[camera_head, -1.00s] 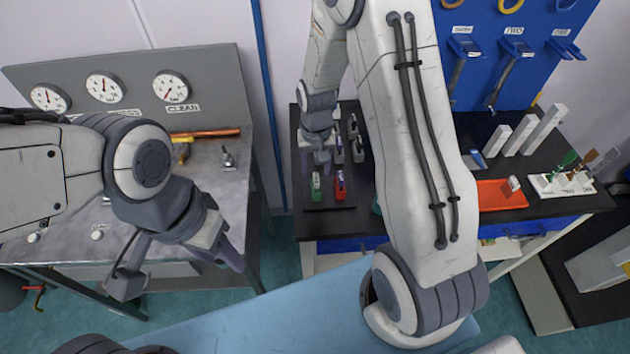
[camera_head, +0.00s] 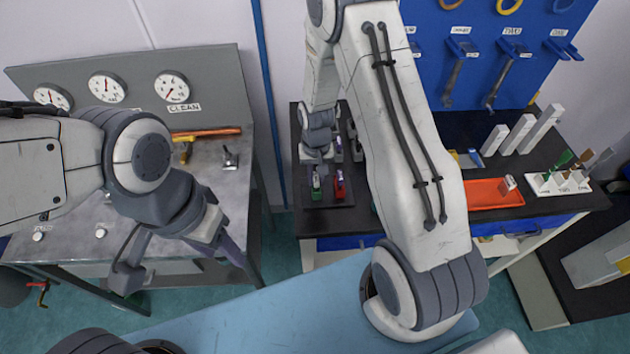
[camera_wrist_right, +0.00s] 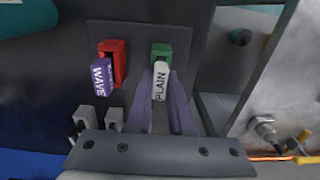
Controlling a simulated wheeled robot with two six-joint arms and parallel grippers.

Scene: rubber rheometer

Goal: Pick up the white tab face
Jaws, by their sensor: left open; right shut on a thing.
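The white tab face (camera_wrist_right: 160,84), marked PLAIN, stands at a green holder (camera_wrist_right: 161,51) in the right wrist view. My right gripper (camera_wrist_right: 160,76) has its purple fingers on either side of the tab and is shut on it. The tab still overlaps the green holder, and I cannot tell if it is lifted. In the head view my right gripper (camera_head: 316,162) is just behind the green holder (camera_head: 316,188), and the tab is hard to see. My left gripper (camera_head: 229,250) is open and empty at the metal bench's front right edge.
A red holder (camera_wrist_right: 113,60) with a purple WAVE tab (camera_wrist_right: 102,77) stands beside the green one. Grey holders (camera_wrist_right: 86,117) stand close to the gripper. An orange tray (camera_head: 488,194) and a white rack (camera_head: 555,184) are on the black table's right side.

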